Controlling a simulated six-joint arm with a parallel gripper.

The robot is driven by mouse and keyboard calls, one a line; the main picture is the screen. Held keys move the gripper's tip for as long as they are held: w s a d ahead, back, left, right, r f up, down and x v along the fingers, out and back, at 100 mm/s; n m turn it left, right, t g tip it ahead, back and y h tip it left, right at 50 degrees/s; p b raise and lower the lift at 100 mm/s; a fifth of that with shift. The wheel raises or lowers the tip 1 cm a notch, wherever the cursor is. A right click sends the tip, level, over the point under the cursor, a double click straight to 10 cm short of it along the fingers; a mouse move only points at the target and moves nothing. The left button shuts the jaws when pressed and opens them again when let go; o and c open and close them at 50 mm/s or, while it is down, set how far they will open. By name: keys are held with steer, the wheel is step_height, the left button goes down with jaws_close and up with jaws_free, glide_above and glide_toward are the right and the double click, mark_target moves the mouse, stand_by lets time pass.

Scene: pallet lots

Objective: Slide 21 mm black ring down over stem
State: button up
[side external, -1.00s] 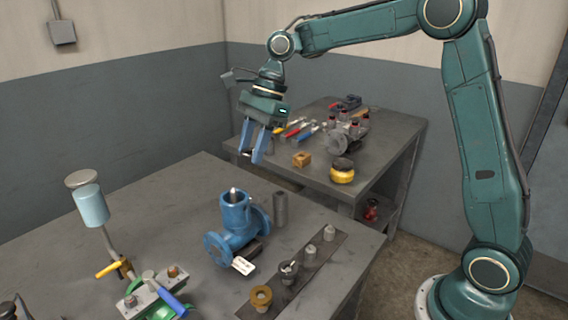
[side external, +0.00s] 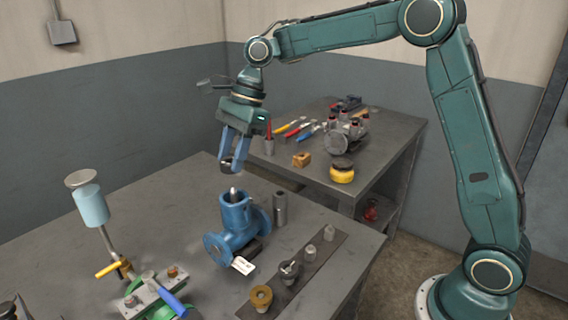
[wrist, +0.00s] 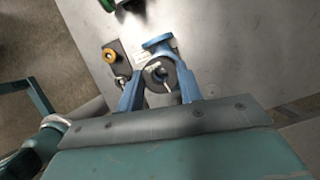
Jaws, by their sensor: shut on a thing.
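The blue valve body (side external: 237,224) stands on the near bench, with its flanges out to the sides and its pale stem (side external: 234,194) pointing up from the top. My gripper (side external: 233,167) is pointing down, shut on the small black ring (side external: 226,167), above the stem and apart from it in the side view. In the wrist view the black ring (wrist: 154,76) shows between the fingers, with the stem (wrist: 167,86) seen within or beside its outline; I cannot tell how well they line up. The valve body (wrist: 158,42) shows beyond the ring.
A grey cylinder (side external: 280,208) stands right of the valve. A dark strip (side external: 318,264) in front holds several small parts, including a brass ring (side external: 261,296). A lamp-like blue cylinder (side external: 92,206) on a stem rises at left. The far bench (side external: 385,150) holds tools.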

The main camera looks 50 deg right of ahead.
mark_target(233, 188)
steer(key=shift+f, duration=2)
steer(key=shift+f, duration=1.35)
stand_by(0.6)
steer(key=o, duration=1.5)
steer(key=shift+c, duration=0.2)
steer(key=shift+r, duration=0.15)
steer(key=shift+r, duration=3.35)
